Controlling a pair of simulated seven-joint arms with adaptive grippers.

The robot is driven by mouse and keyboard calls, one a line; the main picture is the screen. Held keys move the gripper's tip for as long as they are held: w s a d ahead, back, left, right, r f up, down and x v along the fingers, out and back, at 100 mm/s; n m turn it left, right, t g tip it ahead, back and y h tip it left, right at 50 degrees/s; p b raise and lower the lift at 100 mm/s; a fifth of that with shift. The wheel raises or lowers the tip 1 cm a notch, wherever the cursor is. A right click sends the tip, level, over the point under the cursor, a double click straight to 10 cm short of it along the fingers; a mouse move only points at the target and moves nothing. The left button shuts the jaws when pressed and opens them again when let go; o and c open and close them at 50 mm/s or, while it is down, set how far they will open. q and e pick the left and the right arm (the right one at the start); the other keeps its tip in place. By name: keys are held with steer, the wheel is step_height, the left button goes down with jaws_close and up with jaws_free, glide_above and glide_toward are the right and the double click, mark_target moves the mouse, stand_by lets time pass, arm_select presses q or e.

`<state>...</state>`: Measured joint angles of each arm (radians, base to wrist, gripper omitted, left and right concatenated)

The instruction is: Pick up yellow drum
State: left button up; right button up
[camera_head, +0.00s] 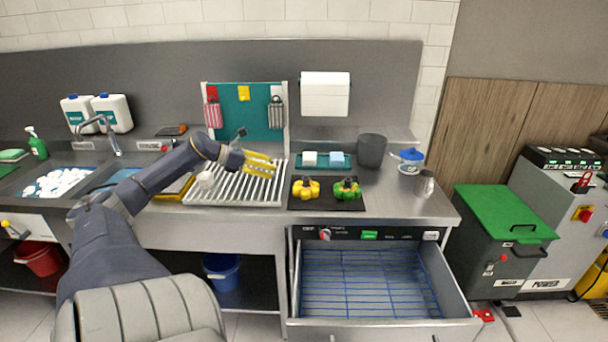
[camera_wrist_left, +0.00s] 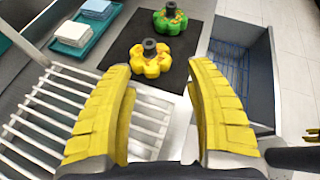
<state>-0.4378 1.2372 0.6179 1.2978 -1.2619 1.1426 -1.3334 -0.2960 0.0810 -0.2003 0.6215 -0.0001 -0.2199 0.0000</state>
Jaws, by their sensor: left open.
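The yellow drum (camera_head: 305,188) sits on a black mat (camera_head: 327,203) on the counter, a lobed yellow piece with a dark knob on top. It also shows in the left wrist view (camera_wrist_left: 151,62), ahead of my fingers. A green drum (camera_head: 347,188) with yellow and red marks stands to its right on the same mat. My left gripper (camera_head: 260,164), with yellow fingers, is open and empty above the slatted metal rack, left of the yellow drum and apart from it. In the left wrist view the fingers (camera_wrist_left: 162,115) are spread wide.
The slatted rack (camera_head: 232,186) lies under my left gripper. A teal tray (camera_head: 325,166) with a white and a blue block stands behind the mat. A grey container (camera_head: 371,150) stands at the back right. An open drawer (camera_head: 375,285) with a blue wire rack juts out below.

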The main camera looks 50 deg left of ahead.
arm_select(q)
steer(key=a, duration=0.1)
steer(key=y, duration=0.1)
glide_toward(305, 178)
steer(key=shift+m, duration=0.3)
steer(key=shift+x, duration=2.7)
steer(key=shift+d+f, duration=0.1)
steer(key=shift+f, duration=0.05)
steer(key=shift+x, duration=2.45)
steer(key=shift+c, duration=0.2)
jaws_close()
